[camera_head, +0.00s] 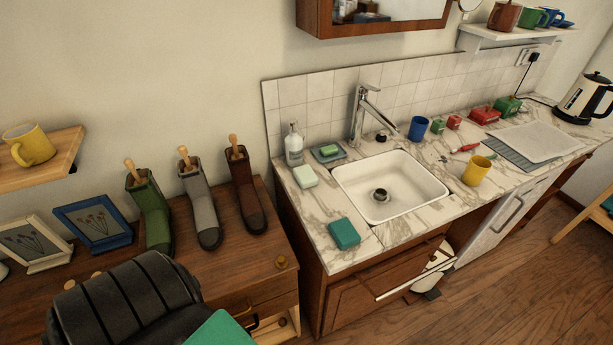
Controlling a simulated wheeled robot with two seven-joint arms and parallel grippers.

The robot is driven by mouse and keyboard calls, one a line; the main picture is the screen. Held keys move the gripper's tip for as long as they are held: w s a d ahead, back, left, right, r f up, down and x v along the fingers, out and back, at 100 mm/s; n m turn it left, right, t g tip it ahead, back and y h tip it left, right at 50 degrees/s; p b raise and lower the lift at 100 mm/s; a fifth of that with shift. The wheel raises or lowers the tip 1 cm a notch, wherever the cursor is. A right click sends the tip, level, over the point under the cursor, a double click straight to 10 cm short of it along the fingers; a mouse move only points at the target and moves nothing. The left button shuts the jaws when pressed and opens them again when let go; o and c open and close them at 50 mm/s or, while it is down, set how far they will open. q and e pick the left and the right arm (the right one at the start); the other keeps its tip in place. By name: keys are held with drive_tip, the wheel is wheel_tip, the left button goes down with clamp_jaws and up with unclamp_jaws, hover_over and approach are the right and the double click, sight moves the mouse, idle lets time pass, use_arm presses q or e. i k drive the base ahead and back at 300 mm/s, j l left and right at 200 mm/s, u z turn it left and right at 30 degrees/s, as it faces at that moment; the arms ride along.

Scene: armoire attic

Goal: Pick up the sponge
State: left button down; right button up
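Several small blocks lie around the white sink (348,190), and I cannot tell for sure which is the sponge. A small green block (329,150) sits on a blue-grey dish (341,156) behind the sink's left rim. A pale mint block (305,176) lies on the counter left of the sink. A larger teal block (344,233) lies flat near the counter's front left edge. All three are uncovered and apart from one another.
A soap bottle (294,146), chrome faucet (362,112), blue cup (418,128) and yellow cup (477,170) stand on the marble counter. Boots (245,192) stand on the lower wooden cabinet at left. A dark ribbed object (125,300) fills the lower left. Some counter around the teal block is bare.

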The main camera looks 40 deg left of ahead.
sight(306, 178)
drive_tip(key=u, duration=1.25)
